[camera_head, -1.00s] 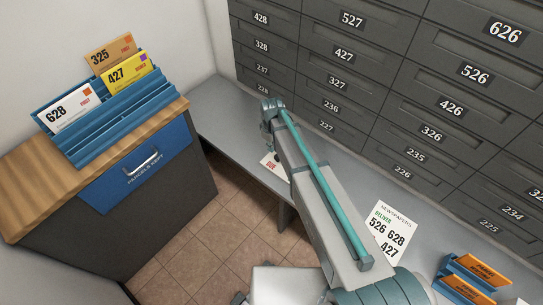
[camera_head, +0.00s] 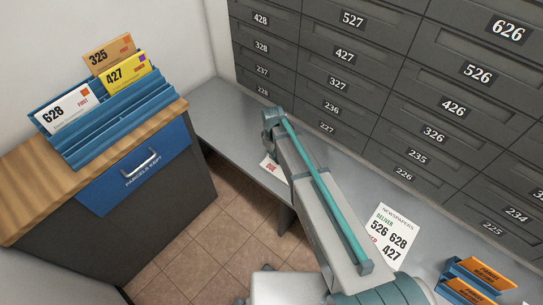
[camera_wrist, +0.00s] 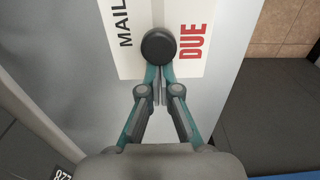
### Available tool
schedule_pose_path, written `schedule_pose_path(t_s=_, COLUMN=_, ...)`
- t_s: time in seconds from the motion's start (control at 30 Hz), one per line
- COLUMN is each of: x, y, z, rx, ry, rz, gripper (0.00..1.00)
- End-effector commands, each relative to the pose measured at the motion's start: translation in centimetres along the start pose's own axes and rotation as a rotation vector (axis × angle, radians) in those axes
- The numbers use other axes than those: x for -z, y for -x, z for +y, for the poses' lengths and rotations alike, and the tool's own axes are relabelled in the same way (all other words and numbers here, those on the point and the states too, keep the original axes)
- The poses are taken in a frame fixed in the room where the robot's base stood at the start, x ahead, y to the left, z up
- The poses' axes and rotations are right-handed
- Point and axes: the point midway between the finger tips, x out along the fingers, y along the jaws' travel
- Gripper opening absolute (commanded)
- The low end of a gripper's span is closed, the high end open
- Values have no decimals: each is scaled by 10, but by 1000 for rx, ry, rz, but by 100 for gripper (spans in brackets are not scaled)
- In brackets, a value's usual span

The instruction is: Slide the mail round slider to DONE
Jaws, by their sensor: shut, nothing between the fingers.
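In the wrist view the mail round slider shows as a white plate (camera_wrist: 137,65) with the words "MAIL" and, in red, "DUE". A round black knob (camera_wrist: 158,46) sits on it, between the two words. My gripper (camera_wrist: 158,98) is shut and empty, its fingertips close behind the knob; I cannot tell whether they touch it. The word "DONE" is not visible in either view. In the head view a corner of the plate (camera_head: 270,169) with red lettering shows on the grey ledge beside my arm, which hides the knob and the fingers.
The grey ledge (camera_head: 225,118) runs below the numbered mailboxes (camera_head: 345,70). A newspapers sheet (camera_head: 390,238) and a blue rack with orange cards (camera_head: 478,280) are at right. A wooden-topped cabinet (camera_head: 25,190) with a blue letter rack (camera_head: 120,115) stands at left. Tiled floor lies between.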

Motion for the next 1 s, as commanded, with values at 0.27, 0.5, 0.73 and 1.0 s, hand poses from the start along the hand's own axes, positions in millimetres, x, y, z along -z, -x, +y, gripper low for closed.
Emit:
schedule_pose_path(t_s=0.27, x=-17, y=0, z=0, rx=0, ry=-2, rz=-1, gripper=0)
schedule_pose_path(t_s=0.5, x=-30, y=0, z=-1, rx=0, ry=0, rz=-1, gripper=0)
schedule_pose_path(t_s=0.73, x=-42, y=0, z=-1, rx=0, ry=-1, rz=-1, gripper=0)
schedule_pose_path(t_s=1.0, x=-57, y=0, z=0, rx=0, ry=-1, rz=-1, gripper=0)
